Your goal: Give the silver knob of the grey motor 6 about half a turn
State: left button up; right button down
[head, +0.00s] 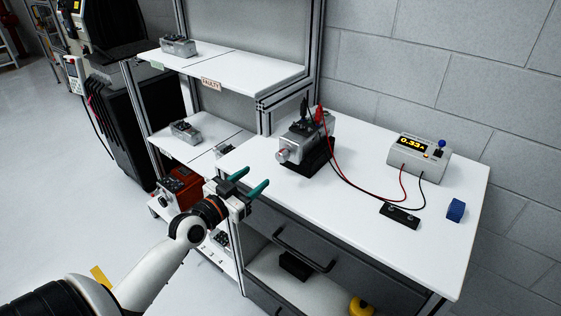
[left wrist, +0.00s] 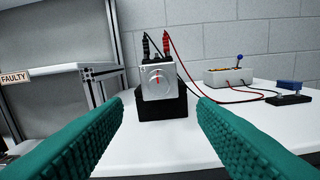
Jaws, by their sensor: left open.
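The grey motor (head: 308,138) sits on a black stand (head: 318,163) on the white table, with black and red clips on its top. Its silver knob (head: 283,155) faces the front left. In the left wrist view the knob (left wrist: 157,77) is face-on with a red mark pointing about straight up. My left gripper (head: 252,181) has teal fingers and is open and empty, in front of the table edge and short of the knob. In the left wrist view the motor stands between the fingers, farther away. My right gripper is not in view.
A power supply (head: 419,157) reading about 0.33 A stands at the table's right, wired to the clips. A black switch box (head: 400,215) and a blue block (head: 456,210) lie near it. Shelves (head: 225,75) with other motors and a "FAULTY" label stand left.

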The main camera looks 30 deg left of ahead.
aim_at(279, 159)
pick_arm(q)
jog(key=w, duration=0.3)
jog(key=w+p, duration=0.1)
jog(key=w, duration=0.6)
jog(key=shift+w+d+f+p, duration=0.1)
jog(key=shift+d+p, duration=0.2)
jog(key=shift+w+d, duration=0.1)
jog(key=shift+w, duration=0.7)
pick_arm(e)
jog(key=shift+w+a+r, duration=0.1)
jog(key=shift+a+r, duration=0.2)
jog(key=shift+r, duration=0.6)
pick_arm(q)
jog(key=c, duration=1)
jog(key=shift+o, duration=0.2)
jog(key=shift+n, duration=0.3)
